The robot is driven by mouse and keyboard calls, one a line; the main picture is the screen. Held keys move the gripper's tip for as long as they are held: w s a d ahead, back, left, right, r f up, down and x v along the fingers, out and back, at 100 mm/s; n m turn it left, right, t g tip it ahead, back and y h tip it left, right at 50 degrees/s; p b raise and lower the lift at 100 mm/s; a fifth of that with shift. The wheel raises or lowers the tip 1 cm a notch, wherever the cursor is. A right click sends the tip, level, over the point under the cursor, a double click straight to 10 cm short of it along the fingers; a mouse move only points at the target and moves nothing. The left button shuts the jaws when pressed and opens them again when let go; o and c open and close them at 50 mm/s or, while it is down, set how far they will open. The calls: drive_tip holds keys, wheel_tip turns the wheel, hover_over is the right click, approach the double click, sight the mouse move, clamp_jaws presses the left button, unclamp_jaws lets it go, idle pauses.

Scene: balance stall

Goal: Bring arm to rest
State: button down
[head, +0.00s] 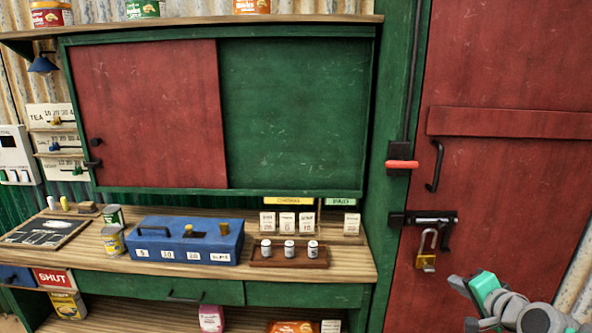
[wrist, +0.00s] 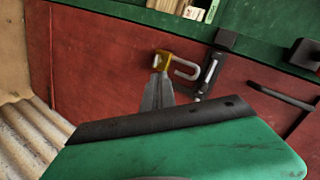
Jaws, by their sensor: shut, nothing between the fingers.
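My arm reaches in at the lower right of the head view. My gripper (head: 458,284) shows there as grey fingers beside a green housing, in front of the red door (head: 505,190). In the wrist view my gripper (wrist: 157,80) has its grey fingers together and empty. The brass padlock (head: 426,262) is at the door's bolt (head: 425,218). In the wrist view the padlock (wrist: 161,60) lies just beyond the fingertips in the picture. Whether they touch cannot be told there; in the head view they look apart.
A wooden counter (head: 345,263) at left holds a blue box (head: 190,243), a rack of small tins (head: 289,262) and price cards. A red-gripped lever (head: 402,164) and a dark door handle (head: 435,166) stick out near the padlock. Corrugated wall (head: 580,285) stands at far right.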

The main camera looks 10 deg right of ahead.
drive_tip(key=s+a+f+n+g+y, duration=0.1)
drive_tip(key=s+a+f+n+g, duration=0.25)
drive_tip(key=s+f+g, duration=0.8)
drive_tip(key=s+a+f+n+y+p, duration=0.1)
drive_tip(key=s+a+f+p, duration=0.1)
drive_tip(key=s+a, duration=0.55)
drive_tip(key=w+a+r+n+p, duration=0.1)
drive_tip(key=w+a+r+n, duration=0.2)
drive_tip(key=a, duration=0.5)
drive_tip(key=w+a+r+n+t, duration=0.1)
drive_tip(key=w+a+r+n, duration=0.2)
drive_tip(key=a, duration=0.4)
drive_tip(key=w+a+r+n+t+p, duration=0.1)
drive_tip(key=w+a+r+n, duration=0.2)
drive_tip(key=a, duration=0.5)
drive_tip(key=shift+w+a+r+n+p, duration=0.4)
drive_tip(key=shift+w+n, duration=0.15)
drive_tip(key=shift+w, duration=0.55)
